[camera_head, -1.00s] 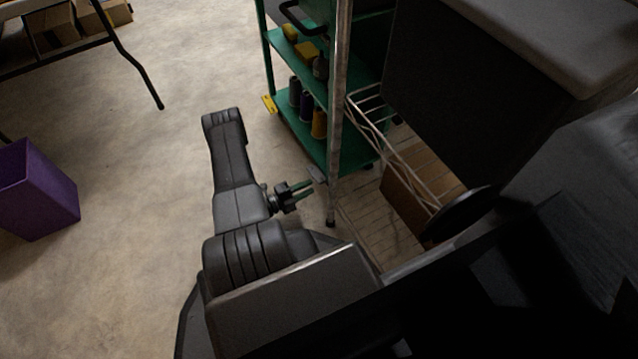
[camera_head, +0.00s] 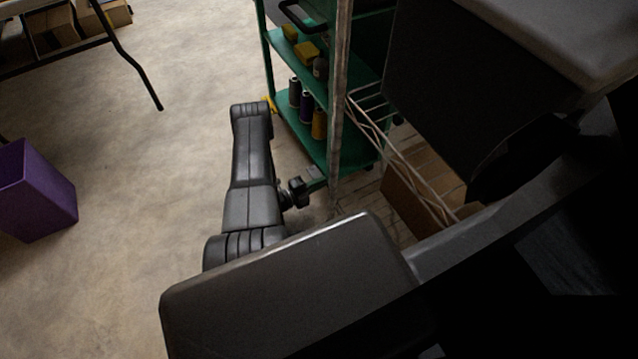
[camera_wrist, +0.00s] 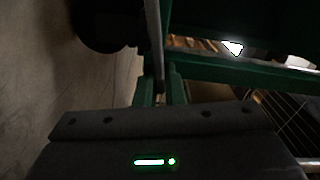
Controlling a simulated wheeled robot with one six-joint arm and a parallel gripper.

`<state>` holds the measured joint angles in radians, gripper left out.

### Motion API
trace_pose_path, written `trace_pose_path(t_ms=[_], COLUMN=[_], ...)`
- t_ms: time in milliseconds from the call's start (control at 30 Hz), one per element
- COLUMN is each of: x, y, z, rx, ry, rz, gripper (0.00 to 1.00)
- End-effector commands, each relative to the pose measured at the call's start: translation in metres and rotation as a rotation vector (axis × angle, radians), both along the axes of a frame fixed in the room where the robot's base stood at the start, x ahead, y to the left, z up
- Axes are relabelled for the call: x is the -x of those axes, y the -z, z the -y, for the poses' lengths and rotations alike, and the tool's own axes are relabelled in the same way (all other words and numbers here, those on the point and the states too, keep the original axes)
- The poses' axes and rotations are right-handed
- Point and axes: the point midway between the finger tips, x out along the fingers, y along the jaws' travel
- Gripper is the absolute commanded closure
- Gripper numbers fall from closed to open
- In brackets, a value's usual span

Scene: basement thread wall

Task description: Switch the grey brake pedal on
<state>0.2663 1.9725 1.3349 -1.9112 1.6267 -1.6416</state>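The grey brake pedal (camera_head: 314,172) is a small flat piece low at the front corner of the green trolley (camera_head: 300,130). In the head view my gripper (camera_head: 320,184) is right beside it, partly hidden by my own wrist and the trolley's post. In the wrist view the two green fingers of my gripper (camera_wrist: 160,92) stand a little apart. A grey upright bar (camera_wrist: 154,40) shows ahead of the gap between them. I cannot make out the pedal clearly there, or tell whether the fingers touch it.
The trolley's shelves hold thread spools (camera_head: 306,108) and yellow blocks. A wire rack (camera_head: 400,155) and a cardboard box (camera_head: 410,205) are to the right. A purple bin (camera_head: 38,190) stands at the left. The floor between the bin and my arm is clear.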

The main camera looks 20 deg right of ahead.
Motion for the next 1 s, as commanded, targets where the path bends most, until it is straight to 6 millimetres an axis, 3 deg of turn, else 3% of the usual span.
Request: trace_pose_path(t_ms=[267,700,1000], x=[0.001,0.004,0.004], y=[0.001,0.017,0.019], z=[0.000,0.000,0.000], rx=[-0.002,-0.032,-0.038], ry=[0.000,0.000,0.000], rz=[0.024,0.401,0.470], gripper=[1.00,1.00,1.00])
